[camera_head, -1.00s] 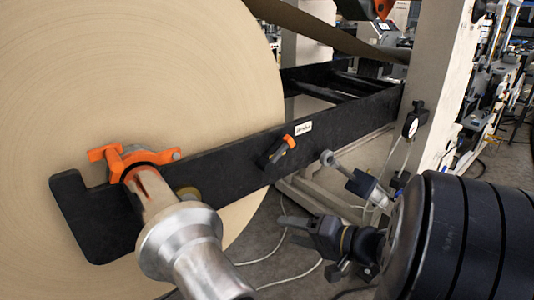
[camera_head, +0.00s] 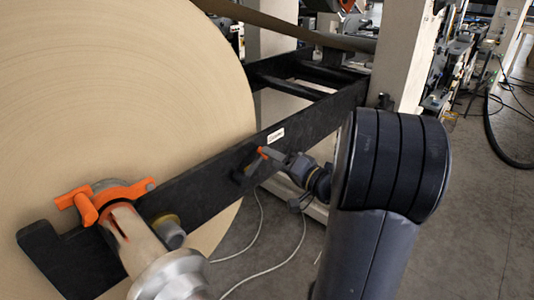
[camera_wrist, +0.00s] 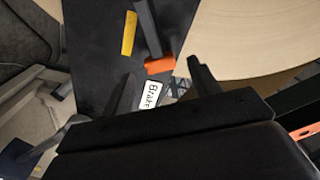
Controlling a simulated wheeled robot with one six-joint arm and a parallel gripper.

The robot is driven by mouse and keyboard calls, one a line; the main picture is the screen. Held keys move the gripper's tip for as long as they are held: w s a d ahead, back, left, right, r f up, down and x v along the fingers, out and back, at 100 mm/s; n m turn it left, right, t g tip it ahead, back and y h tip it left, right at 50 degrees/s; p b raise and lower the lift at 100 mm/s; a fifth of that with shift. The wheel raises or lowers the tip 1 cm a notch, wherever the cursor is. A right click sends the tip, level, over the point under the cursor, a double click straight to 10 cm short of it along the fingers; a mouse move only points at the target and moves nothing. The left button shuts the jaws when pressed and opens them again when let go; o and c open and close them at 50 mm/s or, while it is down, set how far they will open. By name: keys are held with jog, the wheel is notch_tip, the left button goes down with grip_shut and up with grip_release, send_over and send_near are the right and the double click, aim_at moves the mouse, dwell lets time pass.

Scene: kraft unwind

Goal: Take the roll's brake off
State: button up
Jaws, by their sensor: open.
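The brake lever is a dark handle with an orange tip (camera_head: 264,153) on the side of the black beam arm (camera_head: 196,187). In the wrist view the lever (camera_wrist: 147,28) reaches toward my gripper, its orange end (camera_wrist: 160,66) close to the gap between the fingertips. A white label reading "Brake" (camera_wrist: 150,97) is on the beam, with a yellow mark (camera_wrist: 129,33) beside the lever. My gripper (camera_wrist: 158,76) is open, its two fingers on either side of the label. In the head view my gripper (camera_head: 284,160) is beside the lever's tip; contact cannot be told.
The large kraft roll (camera_head: 110,100) fills the left. An orange clamp (camera_head: 105,197) sits over its metal shaft (camera_head: 170,278). A pale machine post (camera_head: 403,60) stands behind my arm. White cables (camera_head: 262,215) lie on the floor below the beam. Open floor lies to the right.

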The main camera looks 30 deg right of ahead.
aim_at(251, 166)
jog(key=x, duration=0.3)
jog(key=shift+w+a, duration=0.1)
jog(key=shift+w, duration=0.05)
grip_shut()
dwell(0.6)
